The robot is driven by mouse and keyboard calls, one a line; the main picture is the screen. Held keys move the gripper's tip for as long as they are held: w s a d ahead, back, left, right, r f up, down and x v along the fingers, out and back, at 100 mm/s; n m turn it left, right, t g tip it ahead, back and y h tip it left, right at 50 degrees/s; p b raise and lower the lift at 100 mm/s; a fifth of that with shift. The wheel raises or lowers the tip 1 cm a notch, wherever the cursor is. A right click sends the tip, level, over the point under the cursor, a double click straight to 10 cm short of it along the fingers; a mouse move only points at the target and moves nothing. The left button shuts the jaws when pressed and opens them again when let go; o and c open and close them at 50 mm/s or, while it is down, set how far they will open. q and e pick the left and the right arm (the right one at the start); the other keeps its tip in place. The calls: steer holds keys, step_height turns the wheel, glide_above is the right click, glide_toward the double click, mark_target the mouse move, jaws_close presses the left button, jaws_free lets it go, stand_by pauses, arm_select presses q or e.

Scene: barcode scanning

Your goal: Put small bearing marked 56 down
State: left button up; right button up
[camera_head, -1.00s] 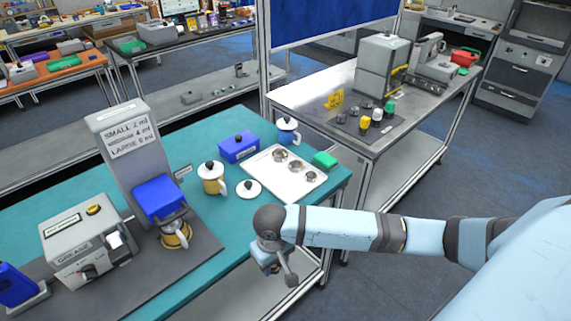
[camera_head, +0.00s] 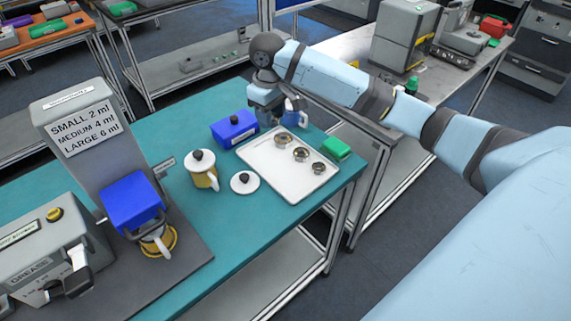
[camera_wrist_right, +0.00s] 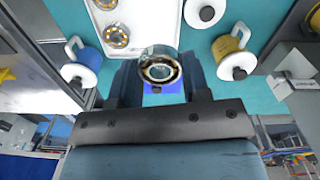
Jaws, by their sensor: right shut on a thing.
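My right gripper (camera_head: 266,115) is over the far edge of the white tray, between the blue box and the blue mug. In the right wrist view the gripper (camera_wrist_right: 160,80) is shut on a small ring-shaped metal bearing (camera_wrist_right: 160,66). No marking on it is legible. The white tray (camera_head: 294,187) lies on the teal table with three bearings in a row: a far one (camera_head: 283,140), a middle one (camera_head: 301,154) and a near one (camera_head: 318,168). Two of them show in the right wrist view. My left gripper is not in view.
Around the tray stand a blue box (camera_head: 230,131), a blue mug (camera_head: 297,116), a green box (camera_head: 336,149), a white lid (camera_head: 245,185) and a yellow mug (camera_head: 207,181). A grease machine (camera_head: 60,255) and a dispenser (camera_head: 70,115) are at left.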

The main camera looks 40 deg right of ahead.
mark_target(275, 169)
steer(key=f, duration=1.2)
steer(key=d+f, duration=0.1)
steer(key=f, duration=0.5)
steer(key=shift+w+f+p, duration=0.15)
steer(key=shift+w+p, duration=0.15)
steer(key=shift+a, duration=0.1)
steer(key=o, duration=0.7)
steer(key=shift+f, duration=0.1)
steer(key=shift+o, duration=0.2)
step_height(275, 169, up, 12)
steer(key=shift+r, duration=0.2)
